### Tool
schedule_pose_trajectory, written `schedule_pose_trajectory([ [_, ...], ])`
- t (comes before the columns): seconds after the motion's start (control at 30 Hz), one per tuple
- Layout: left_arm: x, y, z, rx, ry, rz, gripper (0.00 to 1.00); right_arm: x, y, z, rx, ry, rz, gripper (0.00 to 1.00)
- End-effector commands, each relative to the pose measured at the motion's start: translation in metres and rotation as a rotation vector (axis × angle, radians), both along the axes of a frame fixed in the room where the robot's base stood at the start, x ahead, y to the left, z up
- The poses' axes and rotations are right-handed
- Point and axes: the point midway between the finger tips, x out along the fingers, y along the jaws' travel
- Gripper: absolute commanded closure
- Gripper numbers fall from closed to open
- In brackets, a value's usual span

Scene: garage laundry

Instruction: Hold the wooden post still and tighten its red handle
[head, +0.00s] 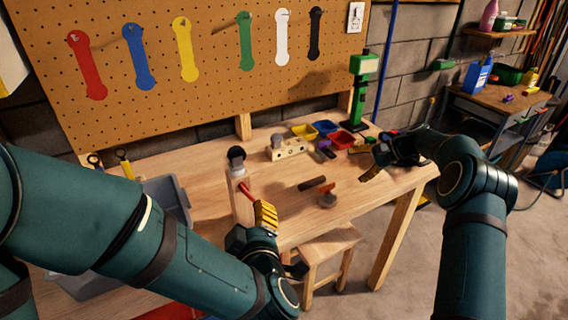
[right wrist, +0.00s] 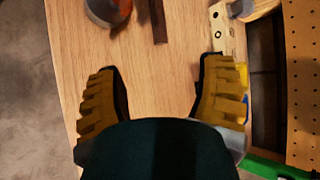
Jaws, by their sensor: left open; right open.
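The wooden post (head: 240,203) stands upright near the front left of the workbench, with a dark round piece at its top. Its red handle (head: 245,190) sticks out from the side towards the lower right. My left gripper (head: 265,212) is open just right of the post, its yellow pads close to the handle's end; I cannot tell whether they touch it. My right gripper (head: 372,165) is open over the right part of the bench, well away from the post. In the right wrist view its spread yellow fingers (right wrist: 160,92) have only bare wood between them.
A dark bar (head: 312,183) and an orange-brown tool (head: 327,196) lie between my grippers. A wooden block with holes (head: 290,150), coloured bins (head: 341,139) and a green stand (head: 358,105) are behind. A grey bin (head: 170,190) is left; a stool (head: 325,248) is in front.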

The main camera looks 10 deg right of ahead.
Motion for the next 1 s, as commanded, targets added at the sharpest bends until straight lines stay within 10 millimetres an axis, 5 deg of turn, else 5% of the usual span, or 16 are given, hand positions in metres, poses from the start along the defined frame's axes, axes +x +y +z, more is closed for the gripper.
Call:
schedule_pose_trajectory([
  [0.03, 0.0, 0.0, 0.0, 0.0, 0.0, 0.0, 0.54, 0.001, 0.03, 0.007, 0.053, 0.065, 0.022, 0.31],
  [0.2, 0.0, 0.0, 0.0, 0.0, 0.0, 0.0, 0.54, -0.007, 0.118, 0.03, 0.196, 0.332, 0.085, 0.31],
  [0.4, 0.0, 0.0, 0.0, 0.0, 0.0, 0.0, 0.54, -0.028, 0.198, 0.056, 0.268, 0.637, 0.154, 0.31],
  [0.7, 0.0, 0.0, 0.0, 0.0, 0.0, 0.0, 0.54, -0.047, 0.243, 0.071, 0.271, 0.84, 0.191, 0.31],
  [1.0, 0.0, 0.0, 0.0, 0.0, 0.0, 0.0, 0.54, -0.058, 0.278, 0.056, 0.272, 0.847, 0.194, 0.31],
])
